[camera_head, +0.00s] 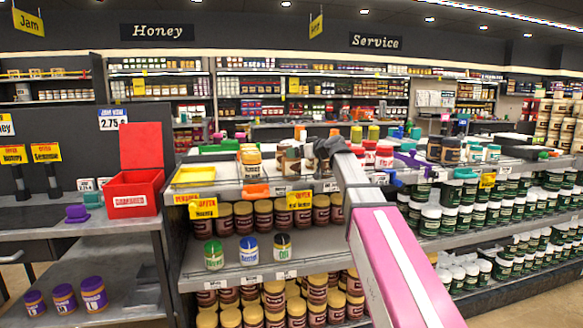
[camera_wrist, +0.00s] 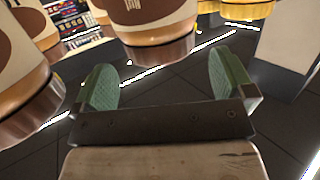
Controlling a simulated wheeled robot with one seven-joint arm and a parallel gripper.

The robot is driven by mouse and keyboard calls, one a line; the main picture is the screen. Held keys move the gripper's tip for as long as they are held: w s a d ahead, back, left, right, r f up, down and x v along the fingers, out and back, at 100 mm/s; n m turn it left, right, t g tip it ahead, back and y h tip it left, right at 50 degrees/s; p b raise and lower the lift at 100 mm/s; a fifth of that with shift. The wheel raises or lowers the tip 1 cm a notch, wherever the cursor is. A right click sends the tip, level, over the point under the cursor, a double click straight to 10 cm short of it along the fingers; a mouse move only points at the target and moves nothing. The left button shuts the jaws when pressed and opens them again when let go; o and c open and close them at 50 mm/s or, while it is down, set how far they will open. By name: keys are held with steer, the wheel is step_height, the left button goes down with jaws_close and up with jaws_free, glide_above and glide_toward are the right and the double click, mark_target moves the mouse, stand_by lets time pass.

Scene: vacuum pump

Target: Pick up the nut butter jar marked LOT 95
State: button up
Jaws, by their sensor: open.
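My gripper (camera_wrist: 160,78) is open, its two green finger pads apart with nothing held between them. In the wrist view a jar with a brown and cream label (camera_wrist: 150,20) is just beyond the fingertips, cut off by the top edge. A second similar jar (camera_wrist: 25,75) is at the left, close to the left finger. No LOT number can be read, so I cannot tell which jar is LOT 95. In the head view my dark gripper (camera_head: 325,150) is above the middle shelf top, partly hiding brown-labelled jars (camera_head: 290,160) beside it.
Beside those jars stands another jar (camera_head: 250,158), with a yellow tray (camera_head: 194,176) further left. A red box (camera_head: 134,192) is on the left counter. Red-lidded jars (camera_head: 384,156) stand right of my arm. Rows of jars fill the shelves below.

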steer(key=x, duration=0.4)
steer(key=shift+w+a+f, duration=0.25)
steer(key=shift+a+f, duration=0.05)
steer(key=c, duration=1.4)
